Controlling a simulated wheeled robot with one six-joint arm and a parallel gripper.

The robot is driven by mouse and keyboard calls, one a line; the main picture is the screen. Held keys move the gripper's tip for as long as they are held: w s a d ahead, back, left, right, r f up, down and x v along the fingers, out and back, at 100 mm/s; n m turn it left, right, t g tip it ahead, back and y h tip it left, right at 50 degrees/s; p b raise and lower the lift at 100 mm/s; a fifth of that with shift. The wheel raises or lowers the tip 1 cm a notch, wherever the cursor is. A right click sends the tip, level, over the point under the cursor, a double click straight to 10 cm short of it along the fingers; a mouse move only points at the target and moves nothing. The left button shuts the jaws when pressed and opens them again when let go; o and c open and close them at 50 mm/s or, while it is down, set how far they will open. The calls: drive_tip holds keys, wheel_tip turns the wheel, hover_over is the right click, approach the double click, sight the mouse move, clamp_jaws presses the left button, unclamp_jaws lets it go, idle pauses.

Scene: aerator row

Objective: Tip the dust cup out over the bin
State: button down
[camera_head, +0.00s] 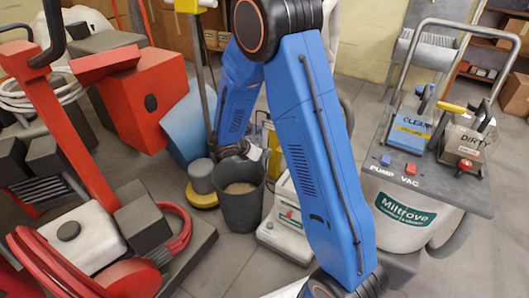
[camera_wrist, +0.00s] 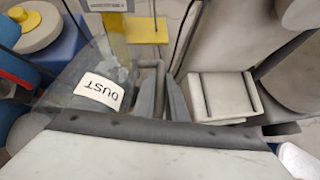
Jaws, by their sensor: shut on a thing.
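The dust cup (camera_wrist: 72,88) is clear, with a white label reading DUST that shows upside down in the wrist view. My gripper (camera_wrist: 163,92) has its grey fingers shut on the cup's right side. In the head view my gripper (camera_head: 236,148) is at the end of the blue arm, near the top of the bin. A small pale patch beside it looks like the cup's label. The bin (camera_head: 240,212) is a dark grey round bucket with tan matter inside. The cup's tilt and contents are too small to tell.
A white and grey machine (camera_head: 285,225) stands just right of the bin. A grey cup on a yellow disc (camera_head: 203,190) is close on its left. Red machines (camera_head: 150,95) fill the left. A Miltrove cleaner (camera_head: 410,205) stands at the right. Grey floor is open in front of the bin.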

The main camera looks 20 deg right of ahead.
drive_tip(key=t+h, duration=0.1)
drive_tip(key=h, duration=0.1)
drive_tip(key=t+h, duration=0.1)
drive_tip(key=h, duration=0.2)
drive_tip(key=shift+s+a+t, duration=0.15)
drive_tip(key=shift+a+t, duration=0.15)
drive_tip(key=shift+a, duration=0.1)
drive_tip(key=shift+s+a+f+t+h, duration=0.15)
drive_tip(key=shift+a+t+h, duration=0.2)
drive_tip(key=shift+h, duration=0.5)
drive_tip(key=shift+s+a+f+t+h, duration=0.1)
drive_tip(key=shift+a+t+h, duration=0.1)
drive_tip(key=shift+t+h, duration=0.45)
drive_tip(key=shift+s+a+f+t+h, duration=0.15)
drive_tip(key=shift+a+t+h, duration=0.1)
drive_tip(key=shift+h, duration=0.75)
